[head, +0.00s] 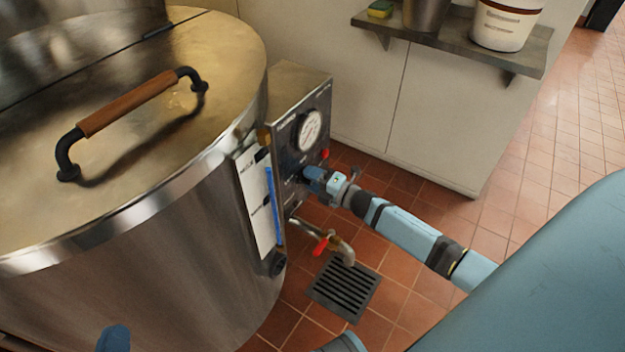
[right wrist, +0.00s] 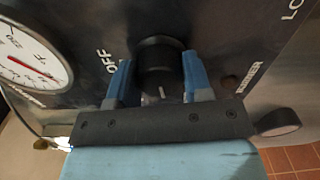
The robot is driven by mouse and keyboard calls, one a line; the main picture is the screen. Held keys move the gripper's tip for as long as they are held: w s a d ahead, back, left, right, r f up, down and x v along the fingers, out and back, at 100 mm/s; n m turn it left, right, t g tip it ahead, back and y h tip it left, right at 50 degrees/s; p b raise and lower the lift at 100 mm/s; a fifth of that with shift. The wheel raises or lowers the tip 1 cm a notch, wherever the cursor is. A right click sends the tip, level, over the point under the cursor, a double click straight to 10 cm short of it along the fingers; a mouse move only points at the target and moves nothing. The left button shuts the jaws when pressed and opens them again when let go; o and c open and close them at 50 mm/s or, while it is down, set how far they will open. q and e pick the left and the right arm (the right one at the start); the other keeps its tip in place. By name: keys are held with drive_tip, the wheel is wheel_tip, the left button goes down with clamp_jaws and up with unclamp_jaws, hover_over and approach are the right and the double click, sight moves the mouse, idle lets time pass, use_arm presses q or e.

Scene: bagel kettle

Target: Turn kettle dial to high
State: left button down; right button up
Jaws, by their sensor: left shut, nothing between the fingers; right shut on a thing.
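The kettle (head: 190,235) is a large steel drum on the left of the head view, with a control box (head: 300,85) on its right side. The black dial (right wrist: 160,52) sits on the dark panel in the right wrist view, with a short white mark on its near side. "OFF" shows to its left, and other lettering is to its right. My right gripper (right wrist: 158,75) is shut on the dial, one blue finger on each side. In the head view, my right gripper (head: 312,178) hides the dial. My left gripper (head: 114,338) shows only partly at the bottom edge, shut and empty.
A round gauge (head: 310,130) is above the dial; it also shows in the right wrist view (right wrist: 30,55). A tap with a red handle (head: 321,246) juts out below, over a floor drain (head: 343,287). A wall shelf (head: 455,40) holds a white bucket (head: 505,25).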

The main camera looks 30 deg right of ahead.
drive_tip(key=shift+f+n+b, duration=0.1)
drive_tip(key=shift+n+b, duration=0.2)
drive_tip(key=shift+n, duration=0.6)
use_arm(q)
drive_tip(key=shift+t+h, duration=0.8)
drive_tip(key=shift+s+d+r+b, duration=0.1)
drive_tip(key=shift+d+r+b, duration=0.1)
drive_tip(key=shift+r, duration=0.5)
drive_tip(key=shift+w+d+r+b, duration=0.1)
drive_tip(key=shift+d+r+b, duration=0.1)
drive_tip(key=shift+r, duration=0.5)
drive_tip(key=shift+s+d+r+b, duration=0.1)
drive_tip(key=shift+r+b, duration=0.1)
drive_tip(key=shift+r, duration=0.5)
use_arm(e)
drive_tip(key=shift+n, duration=1.6)
drive_tip(key=o, duration=0.9)
use_arm(q)
drive_tip(key=shift+f, duration=0.1)
drive_tip(key=f+g+y+p, duration=0.1)
drive_tip(key=f, duration=0.1)
drive_tip(key=a+f+y+p, duration=0.1)
drive_tip(key=f, duration=0.1)
drive_tip(key=shift+a+f+g, duration=0.15)
drive_tip(key=shift+a+g, duration=0.05)
drive_tip(key=shift+g, duration=0.2)
use_arm(e)
drive_tip(key=v, duration=1.3)
drive_tip(key=shift+s, duration=0.4)
